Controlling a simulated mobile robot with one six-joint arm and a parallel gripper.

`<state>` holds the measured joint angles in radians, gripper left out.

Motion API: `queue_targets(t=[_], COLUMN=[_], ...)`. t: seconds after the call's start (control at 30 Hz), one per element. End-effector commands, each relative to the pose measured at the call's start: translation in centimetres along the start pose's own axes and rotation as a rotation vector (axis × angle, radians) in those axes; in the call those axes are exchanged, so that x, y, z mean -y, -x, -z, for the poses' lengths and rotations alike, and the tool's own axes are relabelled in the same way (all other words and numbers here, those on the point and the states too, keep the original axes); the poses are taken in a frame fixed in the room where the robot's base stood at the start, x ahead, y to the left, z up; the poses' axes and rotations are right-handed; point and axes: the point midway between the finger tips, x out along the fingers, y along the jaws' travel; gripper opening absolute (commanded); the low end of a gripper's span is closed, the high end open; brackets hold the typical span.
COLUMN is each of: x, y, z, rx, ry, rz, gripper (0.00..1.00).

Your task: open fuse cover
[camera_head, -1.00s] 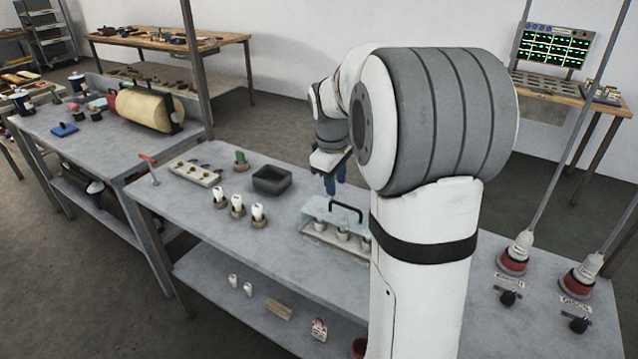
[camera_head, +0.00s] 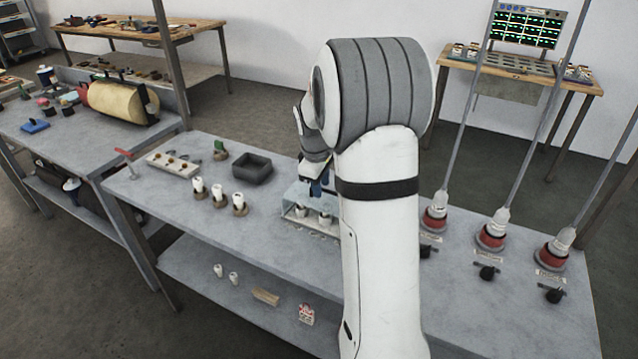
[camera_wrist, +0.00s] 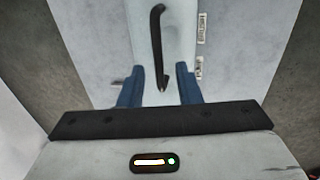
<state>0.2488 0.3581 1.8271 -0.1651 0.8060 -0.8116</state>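The fuse cover (camera_head: 295,197) is a clear box on the bench, mostly hidden in the head view by my arm. White fuses (camera_head: 301,211) show inside it. Its black bar handle (camera_wrist: 157,40) shows in the wrist view, running lengthwise over the pale cover. My gripper (camera_wrist: 159,84) is open with its blue fingers apart and nothing between them that I can see gripped. The near end of the handle lies between the fingertips in the picture; I cannot tell the height gap. In the head view my gripper (camera_head: 318,184) is just over the cover.
Left of the cover stand several white fuses in round holders (camera_head: 218,198) and a dark tray (camera_head: 252,168). To the right are red-based insulators with rods (camera_head: 490,236) and black knobs (camera_head: 487,272). Bare bench (camera_head: 270,240) lies in front of the cover.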

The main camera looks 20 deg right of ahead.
Motion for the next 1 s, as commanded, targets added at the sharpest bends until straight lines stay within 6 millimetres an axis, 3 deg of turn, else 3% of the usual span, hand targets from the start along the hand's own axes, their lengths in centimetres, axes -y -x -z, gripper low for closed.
queue_targets(t=[0.07,0.43,1.0], x=[0.00,-0.01,-0.20], y=[0.00,0.02,0.00], z=[-0.02,-0.06,0.44], rx=[0.000,0.001,-0.001], ry=[0.000,-0.001,0.009], rz=[0.000,0.001,0.002], gripper=[0.31,0.00,0.00])
